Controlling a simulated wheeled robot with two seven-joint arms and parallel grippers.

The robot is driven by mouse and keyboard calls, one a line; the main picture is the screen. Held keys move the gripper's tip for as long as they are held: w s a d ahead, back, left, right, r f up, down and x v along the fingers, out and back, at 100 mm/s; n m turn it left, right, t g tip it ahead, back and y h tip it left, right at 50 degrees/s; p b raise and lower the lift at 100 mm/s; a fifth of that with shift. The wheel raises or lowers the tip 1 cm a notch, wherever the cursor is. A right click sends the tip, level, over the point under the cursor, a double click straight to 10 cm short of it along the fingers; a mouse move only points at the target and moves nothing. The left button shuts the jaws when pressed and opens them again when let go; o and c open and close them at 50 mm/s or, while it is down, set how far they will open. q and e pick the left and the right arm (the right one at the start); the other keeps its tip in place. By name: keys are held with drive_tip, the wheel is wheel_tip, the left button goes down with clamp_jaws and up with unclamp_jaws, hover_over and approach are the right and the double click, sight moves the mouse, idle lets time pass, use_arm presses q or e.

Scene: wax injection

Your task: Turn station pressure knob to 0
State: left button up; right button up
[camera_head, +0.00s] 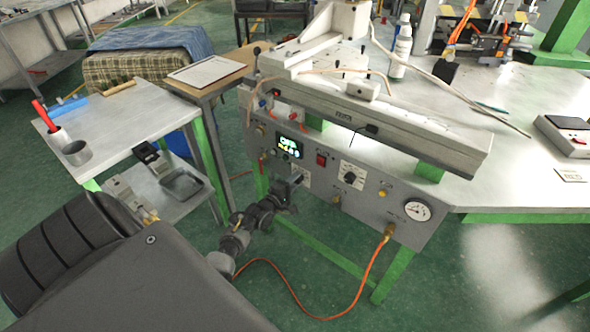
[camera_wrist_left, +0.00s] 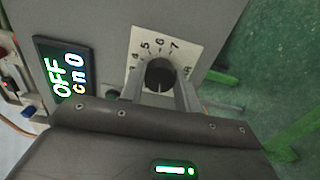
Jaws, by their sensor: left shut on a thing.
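A white scale plate (camera_wrist_left: 170,42) behind the knob shows numbers around 4 to 8. The knob's pointer cannot be read clearly. A second black knob (camera_head: 352,171) on a white plate sits further right on the panel, untouched. My right gripper is not in view.
A round gauge (camera_head: 416,210) and a red switch (camera_head: 321,159) are on the same panel. An orange hose (camera_head: 345,307) loops below it. A small side table (camera_head: 118,125) stands at the left. The worktop to the right has bare room.

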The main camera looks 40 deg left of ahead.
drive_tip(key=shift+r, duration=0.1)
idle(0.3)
use_arm(q)
drive_tip(key=o, duration=1)
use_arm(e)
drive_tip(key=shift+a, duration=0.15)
use_arm(q)
drive_tip(key=shift+s, duration=0.1)
drive_tip(key=s, duration=0.7)
drive_tip(key=s+p, duration=0.1)
drive_tip(key=s, duration=0.2)
drive_tip(key=shift+s+d, duration=0.25)
drive_tip(key=shift+s, duration=0.05)
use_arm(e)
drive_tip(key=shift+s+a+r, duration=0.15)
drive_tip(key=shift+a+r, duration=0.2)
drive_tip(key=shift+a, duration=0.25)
